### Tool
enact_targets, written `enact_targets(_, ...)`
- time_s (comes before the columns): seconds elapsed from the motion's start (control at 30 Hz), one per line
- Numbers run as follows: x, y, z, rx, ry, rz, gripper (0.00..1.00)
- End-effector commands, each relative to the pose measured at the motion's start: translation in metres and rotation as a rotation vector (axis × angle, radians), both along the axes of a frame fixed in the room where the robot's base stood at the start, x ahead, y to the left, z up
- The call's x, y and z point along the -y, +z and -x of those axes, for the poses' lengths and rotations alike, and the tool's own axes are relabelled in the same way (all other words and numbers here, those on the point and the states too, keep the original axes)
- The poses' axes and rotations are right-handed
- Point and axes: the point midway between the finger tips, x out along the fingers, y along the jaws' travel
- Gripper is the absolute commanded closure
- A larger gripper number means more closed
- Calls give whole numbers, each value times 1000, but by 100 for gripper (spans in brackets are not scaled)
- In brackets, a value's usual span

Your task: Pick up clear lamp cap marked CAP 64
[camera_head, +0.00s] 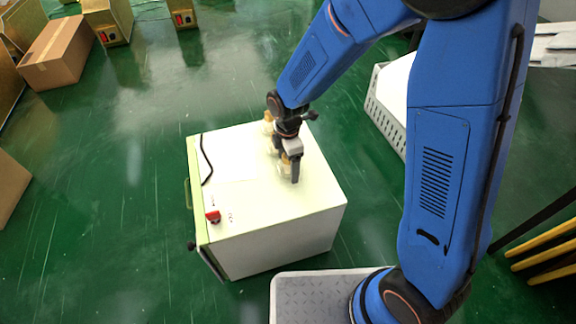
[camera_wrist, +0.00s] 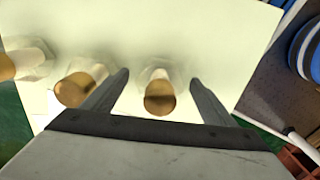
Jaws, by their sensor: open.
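Three clear caps with gold-brown ends stand in a row on the white box top in the wrist view: one in the middle (camera_wrist: 159,92), one left of it (camera_wrist: 78,86), and one at the far left (camera_wrist: 24,62). My gripper (camera_wrist: 160,78) is open, with a finger on each side of the middle cap. I cannot tell whether the fingers touch it. No marking is readable, so I cannot tell which cap is CAP 64. In the head view my gripper (camera_head: 294,176) is low over the box top and partly hides the caps (camera_head: 286,164).
The white box (camera_head: 235,205) has a red switch (camera_head: 212,216) and a black cable (camera_head: 205,160) on its left part. A white perforated crate (camera_head: 385,110) stands to the right. Cardboard boxes (camera_head: 58,52) lie at the upper left.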

Motion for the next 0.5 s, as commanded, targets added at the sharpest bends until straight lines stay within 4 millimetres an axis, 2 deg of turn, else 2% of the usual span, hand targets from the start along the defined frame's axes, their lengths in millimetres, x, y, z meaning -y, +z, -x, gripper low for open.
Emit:
enact_targets(0.23, 0, -2, 0, 1, 0, 0, 21)
enact_targets(0.27, 0, -2, 0, 1, 0, 0, 24)
enact_targets(0.43, 0, -2, 0, 1, 0, 0, 64)
enact_targets(0.5, 0, -1, 0, 2, 0, -1, 68)
